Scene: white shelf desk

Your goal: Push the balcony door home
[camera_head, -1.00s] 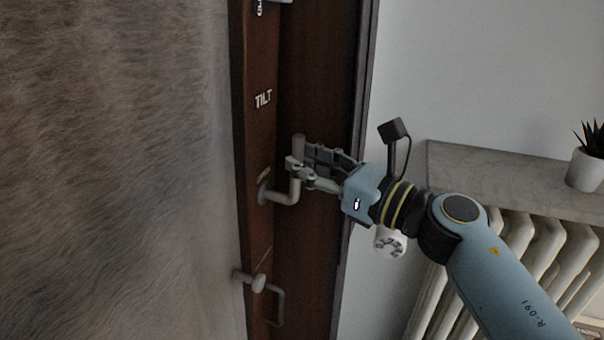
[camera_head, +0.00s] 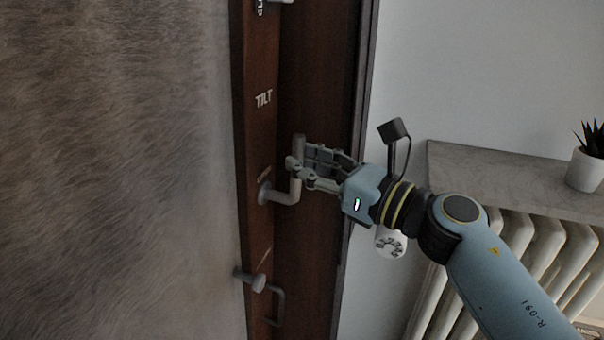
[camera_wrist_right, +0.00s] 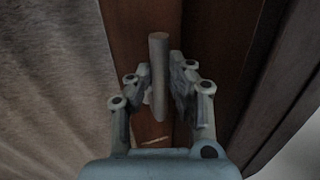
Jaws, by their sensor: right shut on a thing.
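The balcony door has a brown wooden edge (camera_head: 258,140) marked "TILT" and a large blurred, furry-looking pane (camera_head: 110,170) at left. A grey bent handle (camera_head: 284,196) sticks out from that edge. My right gripper (camera_head: 298,164) comes in from the right and is shut on the upright grip of the handle. In the right wrist view the handle grip (camera_wrist_right: 159,70) stands between the two fingers (camera_wrist_right: 157,82). The fingers hide part of the handle in the head view. My left gripper is not in view.
A dark brown door frame (camera_head: 318,265) stands right of the door edge. A second, lower handle (camera_head: 257,283) is on the door edge. At right are a white radiator (camera_head: 495,260), a grey shelf (camera_head: 480,180), a potted plant (camera_head: 586,168) and a white dial (camera_head: 390,243) near my wrist.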

